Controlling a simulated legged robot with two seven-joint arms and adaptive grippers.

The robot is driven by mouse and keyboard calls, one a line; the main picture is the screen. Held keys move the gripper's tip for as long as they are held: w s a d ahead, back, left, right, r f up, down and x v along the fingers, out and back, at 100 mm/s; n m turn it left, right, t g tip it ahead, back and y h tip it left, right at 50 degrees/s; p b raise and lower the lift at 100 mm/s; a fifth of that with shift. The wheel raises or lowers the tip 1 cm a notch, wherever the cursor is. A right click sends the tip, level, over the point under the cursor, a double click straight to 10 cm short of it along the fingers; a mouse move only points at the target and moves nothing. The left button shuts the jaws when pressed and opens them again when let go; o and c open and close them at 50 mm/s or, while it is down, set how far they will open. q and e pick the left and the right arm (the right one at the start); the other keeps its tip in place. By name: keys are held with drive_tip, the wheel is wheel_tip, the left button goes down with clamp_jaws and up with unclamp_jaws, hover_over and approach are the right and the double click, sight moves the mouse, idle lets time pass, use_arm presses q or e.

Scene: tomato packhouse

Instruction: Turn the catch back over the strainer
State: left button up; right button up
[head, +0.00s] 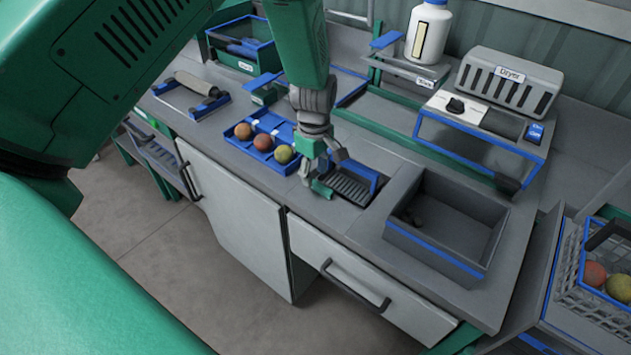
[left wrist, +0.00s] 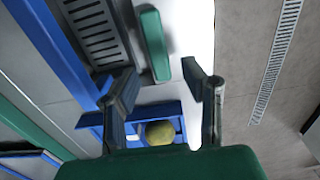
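The strainer (head: 350,187) is a dark slotted plate set in the counter beside the grey basin. It also shows at the top of the left wrist view (left wrist: 90,27). The catch appears to be the green bar (left wrist: 152,45) along the strainer's edge, beside the slots rather than across them. In the head view it looks like the small green piece (head: 321,189) by the gripper's fingers. My left gripper (head: 324,168) points down at the strainer's near left corner. Its fingers (left wrist: 157,75) are open, with the bar beyond their tips; contact is unclear. My right gripper is not in view.
A blue tray (head: 236,141) with several tomatoes stands just left of the gripper. The grey basin (head: 440,257) is to the right. A blue upright bar (head: 362,174) stands behind the strainer. The dryer (head: 508,82) is at the back. A tomato crate (head: 578,310) is far right.

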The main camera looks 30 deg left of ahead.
sight(319, 184)
use_arm(q)
drive_tip(key=f, duration=0.1)
drive_tip(key=d+f, duration=0.1)
drive_tip(key=f, duration=0.1)
drive_tip(key=shift+d, duration=0.8)
drive_tip(key=shift+a, duration=0.2)
drive_tip(key=shift+a+f, duration=0.2)
drive_tip(key=shift+a, duration=0.35)
clamp_jaws()
drive_tip(key=shift+a, duration=0.15)
drive_tip(key=shift+d+r, duration=0.1)
drive_tip(key=shift+d, duration=0.3)
drive_tip(key=m, duration=0.2)
drive_tip(key=shift+a+m+p, duration=0.2)
drive_tip(key=shift+m+p, duration=0.15)
drive_tip(key=shift+m, duration=0.05)
drive_tip(key=m, duration=0.4)
drive_tip(key=shift+d+p, duration=0.15)
drive_tip(key=shift+p, duration=0.15)
drive_tip(key=m, duration=0.5)
drive_tip(key=shift+m, duration=0.4)
drive_tip(key=m, duration=0.5)
drive_tip(key=shift+p, duration=0.4)
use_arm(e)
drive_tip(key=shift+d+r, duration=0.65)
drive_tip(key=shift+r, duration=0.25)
use_arm(q)
drive_tip(key=shift+m, duration=0.4)
